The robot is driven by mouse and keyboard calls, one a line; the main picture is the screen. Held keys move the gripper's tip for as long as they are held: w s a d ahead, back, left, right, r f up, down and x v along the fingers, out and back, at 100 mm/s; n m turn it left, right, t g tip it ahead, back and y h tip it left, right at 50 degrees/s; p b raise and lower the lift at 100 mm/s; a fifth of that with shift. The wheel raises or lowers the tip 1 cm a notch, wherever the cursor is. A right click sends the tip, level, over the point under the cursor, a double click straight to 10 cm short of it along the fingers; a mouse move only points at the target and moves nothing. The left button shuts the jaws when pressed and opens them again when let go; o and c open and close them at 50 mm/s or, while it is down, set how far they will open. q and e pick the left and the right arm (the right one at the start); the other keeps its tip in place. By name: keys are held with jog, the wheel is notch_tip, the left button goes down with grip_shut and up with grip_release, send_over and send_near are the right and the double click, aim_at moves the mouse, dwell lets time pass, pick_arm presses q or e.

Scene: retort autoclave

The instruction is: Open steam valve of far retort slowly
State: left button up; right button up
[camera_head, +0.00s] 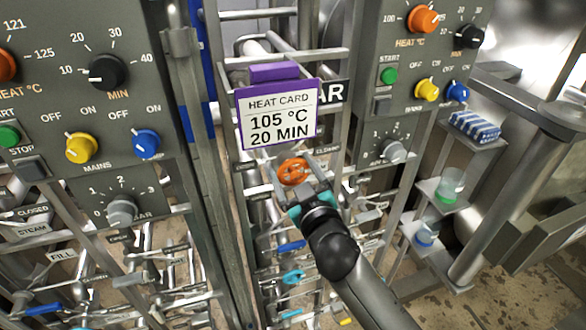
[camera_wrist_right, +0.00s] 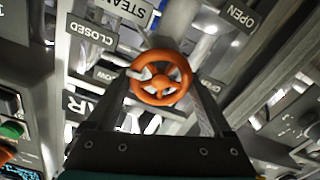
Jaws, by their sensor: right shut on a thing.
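The steam valve is a small orange handwheel (camera_head: 293,171) below the heat card in the head view. In the right wrist view the orange handwheel (camera_wrist_right: 160,78) sits between my fingers, near their tips, with a STEAM label (camera_wrist_right: 124,8) behind it. A CLOSED label (camera_wrist_right: 90,32) is at its left and an OPEN label (camera_wrist_right: 240,14) at its right. My right gripper (camera_head: 297,182) reaches up to the wheel from below and is shut on it. The wheel's far side is hidden. My left gripper is not in view.
A purple-edged heat card (camera_head: 279,114) reading 105 °C, 20 MIN hangs just above the wheel. Control panels stand left (camera_head: 75,100) and right (camera_head: 420,75). Blue-handled valves (camera_head: 291,247) and pipes lie below. Small shelves (camera_head: 441,190) with a clear cup are at the right.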

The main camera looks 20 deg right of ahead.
jog(key=n+p, duration=0.1)
jog(key=n, duration=0.2)
jog(key=shift+a+n, duration=0.1)
jog(key=shift+n, duration=0.3)
jog(key=shift+f+n+p, duration=0.15)
jog(key=shift+n+p, duration=0.35)
jog(key=shift+n, duration=1.4)
jog(key=o, duration=1.1)
jog(key=shift+a, duration=0.1)
jog(key=shift+o, duration=0.2)
jog(key=shift+s, duration=0.1)
jog(key=s+b, duration=0.2)
jog(key=s, duration=1.3)
jog(key=shift+d+b, duration=0.3)
jog(key=shift+b, duration=0.05)
